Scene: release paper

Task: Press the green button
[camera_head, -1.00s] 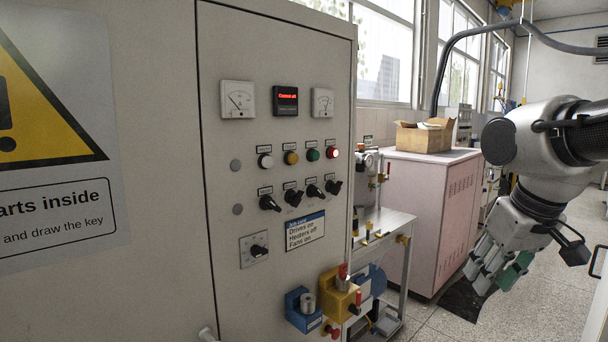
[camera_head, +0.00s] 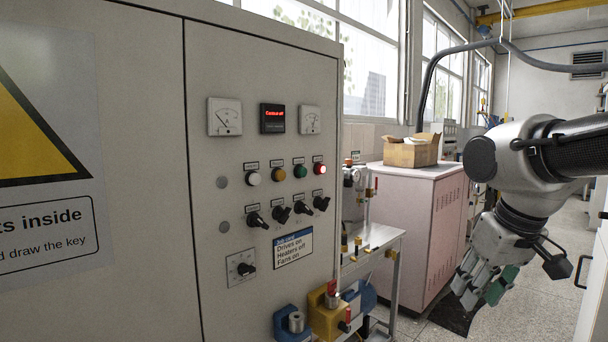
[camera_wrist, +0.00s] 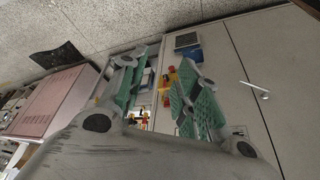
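The green button (camera_head: 300,171) is a small round button on the grey cabinet's control panel. It sits in a row between a yellow button (camera_head: 279,175) and a lit red one (camera_head: 320,168), with a white one (camera_head: 253,178) at the left. My gripper (camera_head: 482,286) hangs pointing down at the right, well apart from the panel. In the wrist view, its green-padded fingers (camera_wrist: 158,92) stand apart with a gap between them and nothing held. The green button cannot be made out in the wrist view.
Black rotary switches (camera_head: 280,214) are below the buttons. A metal side table (camera_head: 375,238) and blue and yellow blocks (camera_head: 328,316) stand low beside the cabinet. A pink cabinet (camera_head: 425,215) bearing a cardboard box (camera_head: 411,152) is behind.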

